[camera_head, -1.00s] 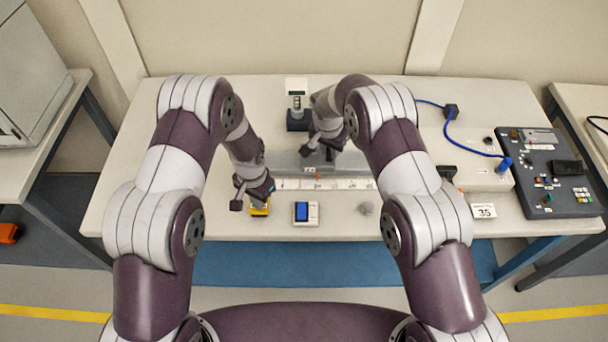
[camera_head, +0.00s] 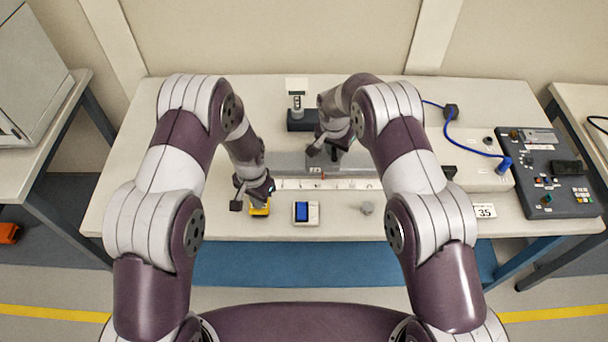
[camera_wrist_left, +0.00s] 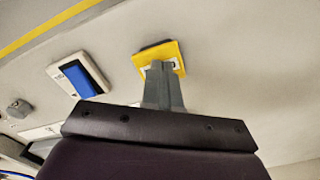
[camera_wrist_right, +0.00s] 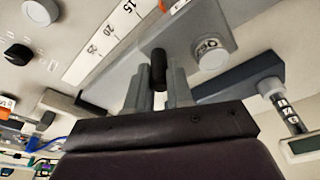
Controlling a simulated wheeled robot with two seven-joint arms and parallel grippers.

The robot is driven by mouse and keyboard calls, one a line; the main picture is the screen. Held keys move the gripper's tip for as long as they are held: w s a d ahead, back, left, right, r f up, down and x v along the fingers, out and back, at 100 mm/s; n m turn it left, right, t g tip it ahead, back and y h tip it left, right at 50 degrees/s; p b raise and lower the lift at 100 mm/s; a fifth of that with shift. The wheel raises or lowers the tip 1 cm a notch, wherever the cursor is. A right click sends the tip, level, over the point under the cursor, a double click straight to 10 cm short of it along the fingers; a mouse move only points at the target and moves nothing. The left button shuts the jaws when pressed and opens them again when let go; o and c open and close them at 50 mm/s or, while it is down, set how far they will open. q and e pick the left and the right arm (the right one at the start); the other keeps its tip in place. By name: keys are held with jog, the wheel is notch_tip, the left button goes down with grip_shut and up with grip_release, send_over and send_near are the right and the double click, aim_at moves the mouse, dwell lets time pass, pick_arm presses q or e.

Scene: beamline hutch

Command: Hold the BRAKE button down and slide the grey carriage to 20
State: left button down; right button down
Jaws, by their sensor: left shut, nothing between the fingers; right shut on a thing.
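The yellow-edged button box (camera_head: 260,211) sits near the table's front edge; I take it to be the BRAKE button. It also shows in the left wrist view (camera_wrist_left: 179,52). My left gripper (camera_wrist_left: 161,68) is shut and empty, its tips down on the box's centre, hiding the button. The grey carriage (camera_head: 314,162) sits on the rail behind the white scale (camera_head: 345,184). My right gripper (camera_wrist_right: 157,78) is shut on the carriage's black post (camera_wrist_right: 158,62). In the right wrist view, the orange pointer (camera_wrist_right: 163,5) lies past the 15 mark, on the side away from 20.
A dark block (camera_head: 300,121) stands behind the rail. To the right are a 35 card (camera_head: 484,211), a blue cable (camera_head: 470,146) and a dark control panel (camera_head: 550,175).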

jog(key=shift+d, duration=4.25)
jog(key=c, duration=0.9)
grip_release()
jog(key=v, duration=0.2)
jog(key=w+v, duration=0.1)
jog(key=v, duration=0.4)
jog(key=shift+w+d+r, duration=0.1)
jog(key=shift+d+r, duration=0.25)
jog(key=shift+r, duration=0.2)
